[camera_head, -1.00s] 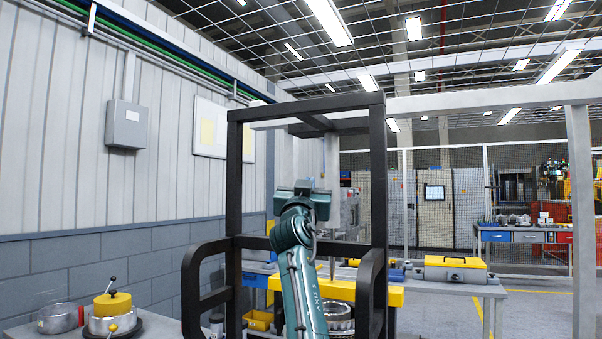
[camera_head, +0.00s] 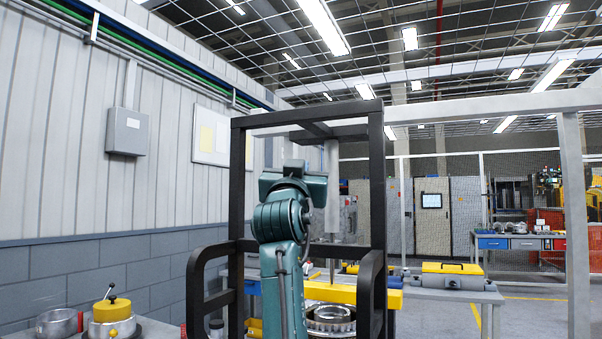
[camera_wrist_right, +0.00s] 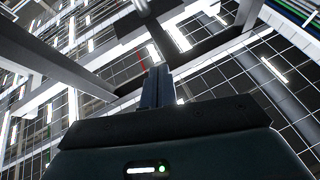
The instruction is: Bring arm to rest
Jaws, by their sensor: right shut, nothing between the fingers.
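My right arm (camera_head: 283,225), teal, rises from the bottom centre of the head view. It stands upright in front of a black frame (camera_head: 377,190), and its upper end (camera_head: 292,184) is raised inside the frame's outline. I cannot make out its fingers there. In the right wrist view my right gripper (camera_wrist_right: 158,88) is shut, its two dark fingers together and empty, with ceiling grid and lights beyond them. My left arm and gripper are not in view.
A bench at the lower left holds a yellow-topped round part (camera_head: 111,308) and a metal ring (camera_head: 59,322). A ring-shaped metal part (camera_head: 331,319) sits low behind my arm. A table (camera_head: 440,288) with a yellow-lidded box (camera_head: 452,272) stands to the right.

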